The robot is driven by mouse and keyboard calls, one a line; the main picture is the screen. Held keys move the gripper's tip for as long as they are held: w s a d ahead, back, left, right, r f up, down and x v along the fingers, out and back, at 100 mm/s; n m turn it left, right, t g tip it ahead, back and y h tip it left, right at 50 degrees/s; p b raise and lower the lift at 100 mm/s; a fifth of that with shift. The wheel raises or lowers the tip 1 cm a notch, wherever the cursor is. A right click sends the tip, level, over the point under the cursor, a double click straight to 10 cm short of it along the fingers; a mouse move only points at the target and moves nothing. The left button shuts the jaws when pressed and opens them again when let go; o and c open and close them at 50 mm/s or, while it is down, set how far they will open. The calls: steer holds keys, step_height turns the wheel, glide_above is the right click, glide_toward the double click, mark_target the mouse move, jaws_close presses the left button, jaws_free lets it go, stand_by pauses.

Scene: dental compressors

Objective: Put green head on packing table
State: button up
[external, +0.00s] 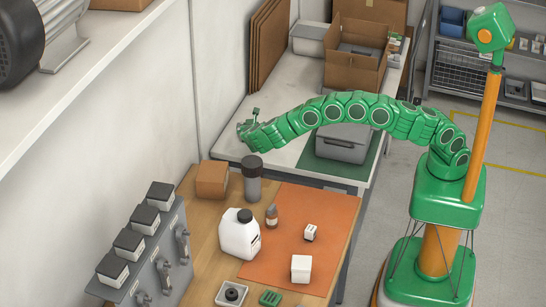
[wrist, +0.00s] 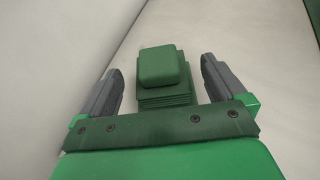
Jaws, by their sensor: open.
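The green head (wrist: 163,70), a blocky cap on a finned base, shows in the wrist view between my two fingers. It appears to be on the pale top of the packing table (external: 292,96), near its wall-side edge. My gripper (wrist: 160,85) is open, with a finger on either side of the head and a visible gap at each side. In the external view my gripper (external: 247,127) is low over the near left part of that table. The head is hard to tell apart from my green gripper there.
A wooden bench (external: 205,258) in front holds a white jug (external: 239,236), a grey cylinder (external: 252,182), a cardboard box (external: 212,180) and a small green finned part (external: 270,298). A grey case (external: 342,143) and an open carton (external: 356,60) stand farther along the packing table.

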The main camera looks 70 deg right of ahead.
steer(key=v, duration=0.7)
steer(key=shift+s+a+r, duration=0.1)
steer(key=shift+a, duration=0.05)
